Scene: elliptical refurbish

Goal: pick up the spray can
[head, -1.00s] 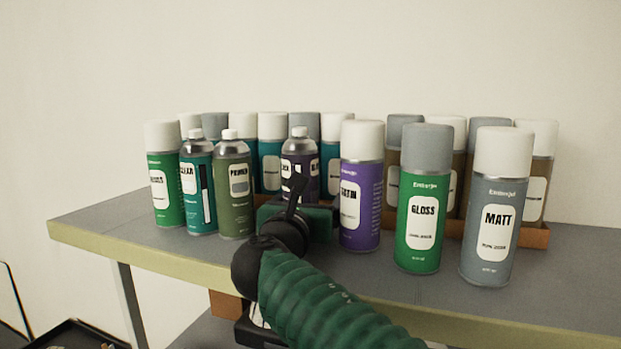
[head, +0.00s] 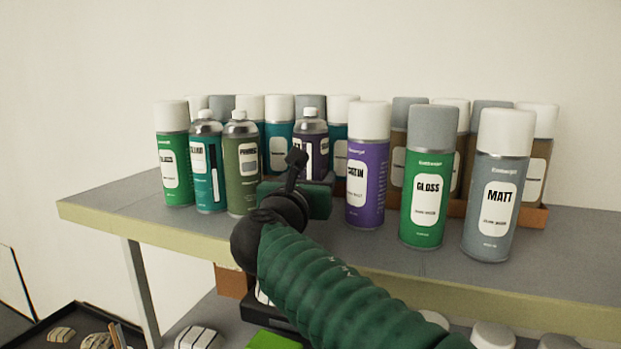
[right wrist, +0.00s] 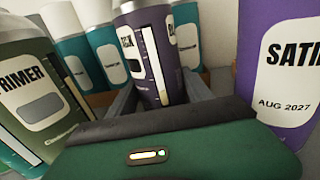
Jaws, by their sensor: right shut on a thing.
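A purple spray can (head: 311,138) with a silver shoulder and small white cap stands in the middle of the group. Its lower part is hidden behind my right gripper (head: 316,190) in the head view. In the right wrist view the same can (right wrist: 152,60) is between the two grey fingers of my right gripper (right wrist: 160,98), which is shut on it. I cannot see its base, so I cannot tell whether it touches the shelf. My left gripper is not in view.
Close to the left of my gripper are the green PRIMER bottle (head: 240,175) and a teal bottle (head: 207,175). The purple SATIN can (head: 368,170) is close on the right, then GLOSS (head: 428,190) and MATT (head: 498,195). More cans stand behind. The shelf's (head: 400,265) front strip is clear.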

